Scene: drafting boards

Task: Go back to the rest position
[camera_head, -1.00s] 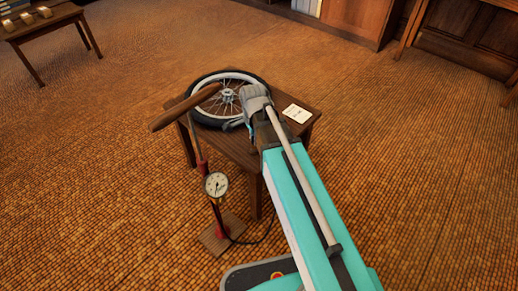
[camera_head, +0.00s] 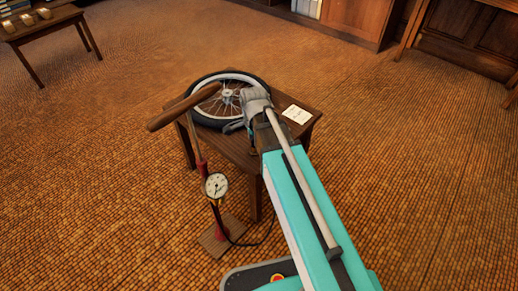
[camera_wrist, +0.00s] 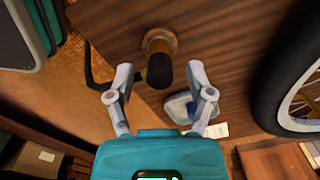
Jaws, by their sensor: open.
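My gripper (camera_wrist: 160,72) is open in the wrist view, its two grey fingers apart. A dark-tipped upright cylinder with a round brown base (camera_wrist: 160,68) shows between and beyond the fingertips; I cannot tell whether they touch it. In the head view my arm reaches over the small wooden table (camera_head: 238,152), with the gripper end (camera_head: 234,126) low beside the wheel, mostly hidden by my wrist. The spoked wheel (camera_head: 205,118) lies flat on the table; its black tyre (camera_wrist: 270,95) fills the right of the wrist view.
A floor pump with a wooden handle (camera_head: 182,107) and round gauge (camera_head: 216,185) stands in front of the table. A white card (camera_head: 296,114) lies on the tabletop. Another table (camera_head: 45,24) stands far left. Open floor lies to the right.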

